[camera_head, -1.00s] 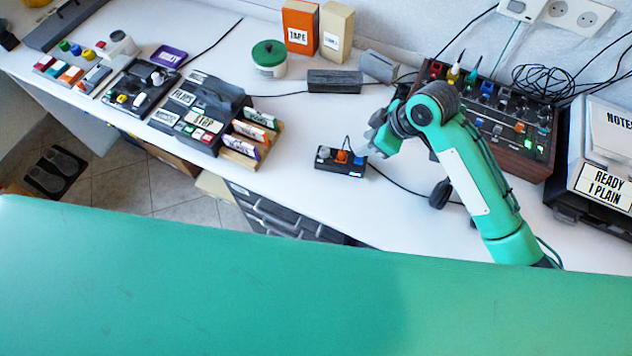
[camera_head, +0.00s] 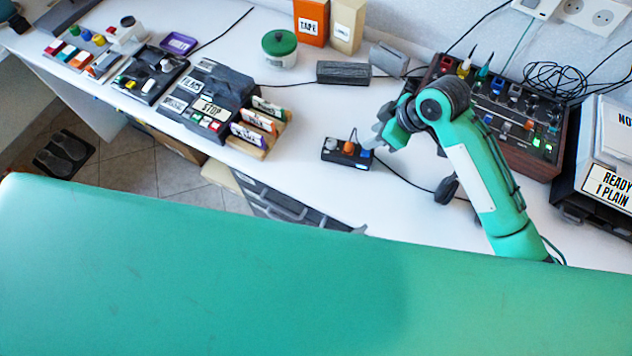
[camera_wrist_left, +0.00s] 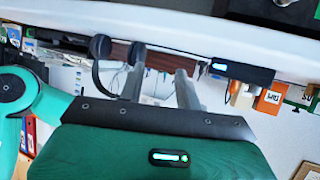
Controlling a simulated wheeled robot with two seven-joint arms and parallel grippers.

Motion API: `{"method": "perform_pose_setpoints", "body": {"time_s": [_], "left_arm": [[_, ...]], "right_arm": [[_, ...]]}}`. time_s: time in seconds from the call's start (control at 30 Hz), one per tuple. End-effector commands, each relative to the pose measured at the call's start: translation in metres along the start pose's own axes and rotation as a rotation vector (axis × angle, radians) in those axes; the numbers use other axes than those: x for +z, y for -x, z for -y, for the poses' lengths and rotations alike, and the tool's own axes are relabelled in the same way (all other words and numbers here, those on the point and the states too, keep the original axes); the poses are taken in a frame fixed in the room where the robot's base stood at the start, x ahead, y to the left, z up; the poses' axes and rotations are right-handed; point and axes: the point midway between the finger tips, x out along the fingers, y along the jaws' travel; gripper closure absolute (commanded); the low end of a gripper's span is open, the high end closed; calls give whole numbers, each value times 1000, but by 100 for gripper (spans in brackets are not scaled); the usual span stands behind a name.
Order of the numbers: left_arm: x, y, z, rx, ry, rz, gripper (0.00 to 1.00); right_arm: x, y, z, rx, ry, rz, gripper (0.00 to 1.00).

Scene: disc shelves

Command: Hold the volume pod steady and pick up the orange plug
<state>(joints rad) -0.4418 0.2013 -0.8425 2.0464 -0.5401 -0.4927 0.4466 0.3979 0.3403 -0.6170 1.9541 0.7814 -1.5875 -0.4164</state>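The volume pod (camera_head: 347,154) is a small black box near the table's front edge. It has a white knob, the orange plug (camera_head: 348,148) standing in its middle, and a blue part at its right end. In the left wrist view the pod (camera_wrist_left: 240,73) appears upside down. My right gripper (camera_head: 374,141) is beside the pod's right end, its grey fingers pointing left. Contact and finger opening are unclear. My left gripper (camera_wrist_left: 158,88) is open and empty in the wrist view, off to one side of the pod. My green left arm hides it in the head view.
A cable runs from the pod to the right, past a black padded object (camera_head: 447,190). The mixer (camera_head: 510,115) stands behind my right arm. Card holders (camera_head: 258,135) stand to the pod's left. White table is clear around the pod's left and back.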

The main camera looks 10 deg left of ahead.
Motion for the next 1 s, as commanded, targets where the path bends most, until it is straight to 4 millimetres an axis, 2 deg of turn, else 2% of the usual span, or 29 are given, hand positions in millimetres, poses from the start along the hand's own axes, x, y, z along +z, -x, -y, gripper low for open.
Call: {"method": "perform_pose_setpoints", "body": {"time_s": [0.03,0.2,0.33,0.43,0.57,0.77,1.0], "left_arm": [[-10,1,24,-74,13,2,66],[-34,13,94,-318,84,-8,66],[-47,24,129,-447,130,-34,66],[-52,29,143,-500,150,-49,66],[-55,27,152,-524,158,-57,66],[-56,7,164,-523,156,-58,66],[-56,-28,183,-521,155,-56,66]], "right_arm": [[0,0,0,0,0,0,64],[0,0,0,0,0,0,64],[0,0,0,0,0,0,64],[0,0,0,0,0,0,64],[0,0,0,0,0,0,64],[0,0,0,0,0,0,64],[0,0,0,0,0,0,64]]}}
